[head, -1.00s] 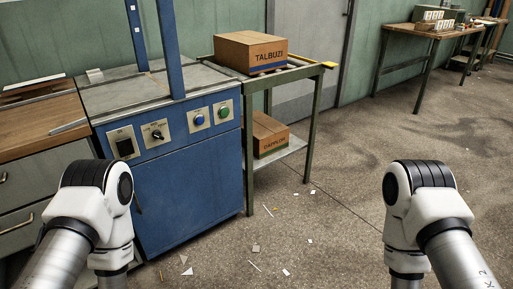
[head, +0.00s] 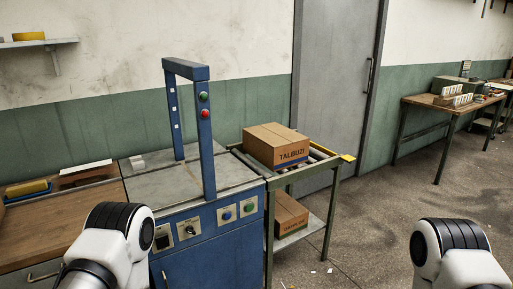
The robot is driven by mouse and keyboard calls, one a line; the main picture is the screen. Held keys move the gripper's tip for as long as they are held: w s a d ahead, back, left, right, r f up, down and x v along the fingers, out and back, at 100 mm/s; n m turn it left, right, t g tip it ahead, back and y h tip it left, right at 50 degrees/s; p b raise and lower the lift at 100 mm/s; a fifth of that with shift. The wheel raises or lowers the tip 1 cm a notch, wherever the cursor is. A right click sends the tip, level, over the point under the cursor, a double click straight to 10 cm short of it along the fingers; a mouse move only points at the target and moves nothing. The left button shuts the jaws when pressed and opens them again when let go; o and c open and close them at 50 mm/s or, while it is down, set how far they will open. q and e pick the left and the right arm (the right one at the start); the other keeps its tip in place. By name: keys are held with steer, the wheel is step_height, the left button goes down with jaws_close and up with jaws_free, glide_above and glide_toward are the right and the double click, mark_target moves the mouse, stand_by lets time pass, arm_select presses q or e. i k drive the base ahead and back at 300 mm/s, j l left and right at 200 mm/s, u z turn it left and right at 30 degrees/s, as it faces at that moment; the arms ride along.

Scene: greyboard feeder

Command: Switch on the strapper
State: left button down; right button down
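The strapper (head: 225,265) is a blue cabinet with a grey top and a blue arch (head: 207,140) standing over it. Its front panel carries a dark switch plate (head: 162,238), a black rotary knob (head: 189,230), a blue button (head: 226,216) and a green button (head: 249,208). The arch post has a green button (head: 203,97) above a red one (head: 205,114). The knob's exact setting is too small to read. My two arms show at the lower left and lower right, but both grippers are out of the frame.
A roller table (head: 337,170) to the right holds a carton marked TALBUZI (head: 276,146), with another carton (head: 291,215) on its lower shelf. A wooden bench (head: 60,218) adjoins the strapper on the left. The floor (head: 395,235) at right is mostly open, and a workbench (head: 437,115) stands farther back.

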mark_target(162, 242)
steer(key=u, duration=0.9)
steer(key=i+l+z, duration=0.55)
steer(key=z, duration=0.15)
steer(key=i, duration=0.1)
